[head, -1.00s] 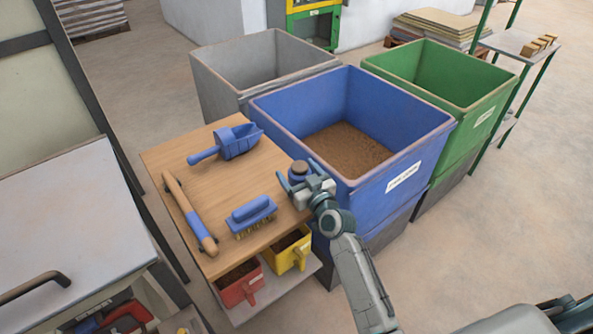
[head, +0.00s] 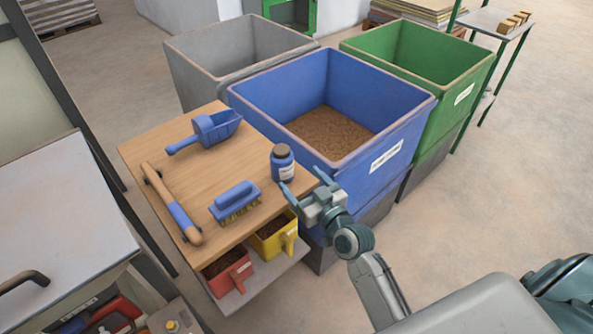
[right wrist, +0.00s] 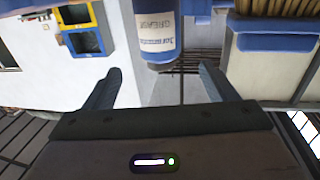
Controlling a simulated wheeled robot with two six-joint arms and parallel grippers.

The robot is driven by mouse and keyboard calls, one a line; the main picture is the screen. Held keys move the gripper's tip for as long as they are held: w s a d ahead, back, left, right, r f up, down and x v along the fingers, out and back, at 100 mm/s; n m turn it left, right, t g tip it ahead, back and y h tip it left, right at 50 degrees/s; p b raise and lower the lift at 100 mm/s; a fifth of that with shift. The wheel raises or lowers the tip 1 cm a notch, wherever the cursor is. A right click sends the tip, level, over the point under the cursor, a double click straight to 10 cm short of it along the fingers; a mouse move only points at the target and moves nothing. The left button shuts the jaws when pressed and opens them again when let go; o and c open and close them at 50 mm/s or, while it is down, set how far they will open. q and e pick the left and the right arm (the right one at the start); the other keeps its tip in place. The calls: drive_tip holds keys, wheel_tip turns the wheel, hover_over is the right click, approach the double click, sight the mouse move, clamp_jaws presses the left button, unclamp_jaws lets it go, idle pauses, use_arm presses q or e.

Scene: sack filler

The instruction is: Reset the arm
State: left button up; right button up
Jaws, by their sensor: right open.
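My right gripper (head: 301,181) is open and empty at the right edge of the wooden table top (head: 245,170), just in front of and to the right of a small blue jar. The jar (head: 283,165) stands upright on the table, with a brown lid and a pale label. In the right wrist view the jar (right wrist: 167,32) lies beyond the open fingers (right wrist: 156,88), clear of both, and its label reads "GREASE". My left gripper is not in view.
On the table are a blue scoop (head: 207,130), a blue-handled brush (head: 234,203) and a wooden-handled tool (head: 170,205). A blue bin (head: 380,125) with brown material stands behind, between grey (head: 190,85) and green (head: 450,80) bins. Red (head: 228,272) and yellow (head: 272,240) containers sit below.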

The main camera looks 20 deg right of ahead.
drive_tip(key=s+f+n+g, duration=0.1)
drive_tip(key=s+f+g, duration=0.6)
drive_tip(key=s, duration=0.4)
drive_tip(key=s+d+f+m+g+h, duration=0.1)
drive_tip(key=s+d+f+g+h, duration=0.2)
drive_tip(key=s, duration=0.6)
drive_tip(key=s+d+f+m+g+h, duration=0.1)
drive_tip(key=s+d+g, duration=0.25)
drive_tip(key=s, duration=0.45)
wheel_tip(320, 180, down, 26)
drive_tip(key=w+d+g, duration=0.1)
drive_tip(key=g, duration=0.1)
drive_tip(key=s+d+f, duration=0.2)
drive_tip(key=s+f, duration=1.5)
drive_tip(key=f, duration=0.5)
drive_tip(key=shift+s+m+g, duration=0.15)
drive_tip(key=shift+m+g, duration=0.2)
drive_tip(key=shift+m, duration=0.05)
